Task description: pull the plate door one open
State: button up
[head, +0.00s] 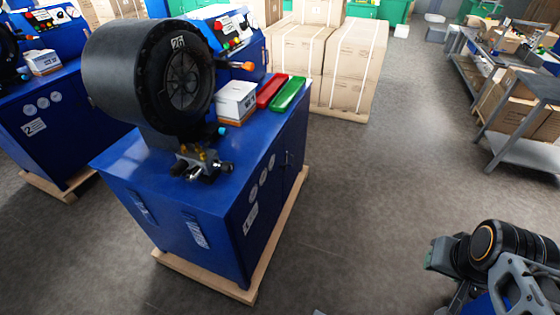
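A blue crimper cabinet (207,245) stands in the middle on a wooden pallet. Its right side carries a small white plate (251,217) whose digit is too small to read for sure, and three round white dials. A door panel with a dark handle (286,160) shows farther back on that side and looks shut. I cannot tell for certain which panel is plate door one. Part of my arm shows at the lower right, well apart from the cabinet across open floor. My gripper's fingers do not show.
A large black crimper head marked 26 (178,43) sits on the cabinet, with a white box (236,99), a red tray (271,92) and a green tray (289,94). Cartons (352,60) stand behind. A workbench (525,150) is at right. The floor between is clear.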

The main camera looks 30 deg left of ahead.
aim_at(253, 219)
jog(key=u, duration=0.85)
jog(key=i, duration=1.05)
jog(key=u, duration=0.95)
